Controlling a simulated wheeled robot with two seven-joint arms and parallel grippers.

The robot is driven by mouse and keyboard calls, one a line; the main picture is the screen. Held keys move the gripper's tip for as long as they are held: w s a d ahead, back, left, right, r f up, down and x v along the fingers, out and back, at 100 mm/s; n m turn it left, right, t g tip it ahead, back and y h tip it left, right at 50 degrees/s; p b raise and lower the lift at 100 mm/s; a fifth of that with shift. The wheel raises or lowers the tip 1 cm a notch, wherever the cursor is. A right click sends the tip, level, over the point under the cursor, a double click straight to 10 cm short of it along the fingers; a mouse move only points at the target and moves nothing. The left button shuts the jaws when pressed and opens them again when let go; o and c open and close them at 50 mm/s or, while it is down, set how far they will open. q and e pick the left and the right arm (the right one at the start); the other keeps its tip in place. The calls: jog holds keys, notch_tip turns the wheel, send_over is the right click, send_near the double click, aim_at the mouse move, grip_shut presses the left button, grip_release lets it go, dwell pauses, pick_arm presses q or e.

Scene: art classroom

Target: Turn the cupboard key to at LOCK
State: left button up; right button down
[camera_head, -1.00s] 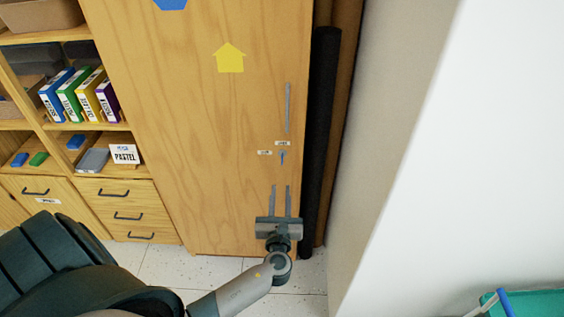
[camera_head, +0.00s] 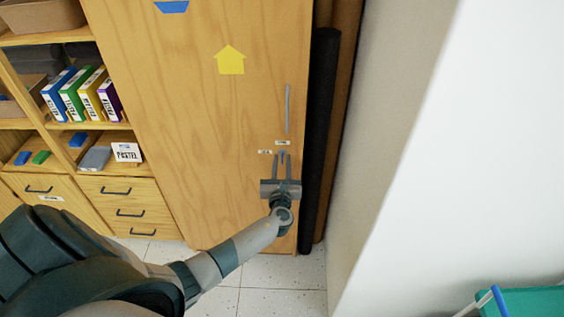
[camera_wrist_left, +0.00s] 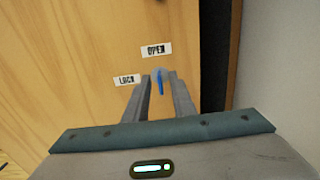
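The tall wooden cupboard door (camera_head: 200,110) is shut. Its blue key (camera_head: 282,157) sits low on the right side, below the OPEN label (camera_head: 283,143) and right of the LOCK label (camera_head: 265,152). In the left wrist view the key (camera_wrist_left: 160,82) points up toward the OPEN label (camera_wrist_left: 157,50), with the LOCK label (camera_wrist_left: 127,80) to its left. My left gripper (camera_head: 287,158) is open, one finger on each side of the key, with a gap showing. Whether the fingers touch the key cannot be told. My right gripper is not in view.
A grey bar handle (camera_head: 288,108) is above the key. A black roll (camera_head: 320,140) and a wall stand close on the right. Shelves with binders (camera_head: 82,95) and drawers (camera_head: 125,205) are on the left. A teal cart (camera_head: 530,300) is at lower right.

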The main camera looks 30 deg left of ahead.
pick_arm(q)
jog(key=shift+c, duration=0.5)
grip_shut()
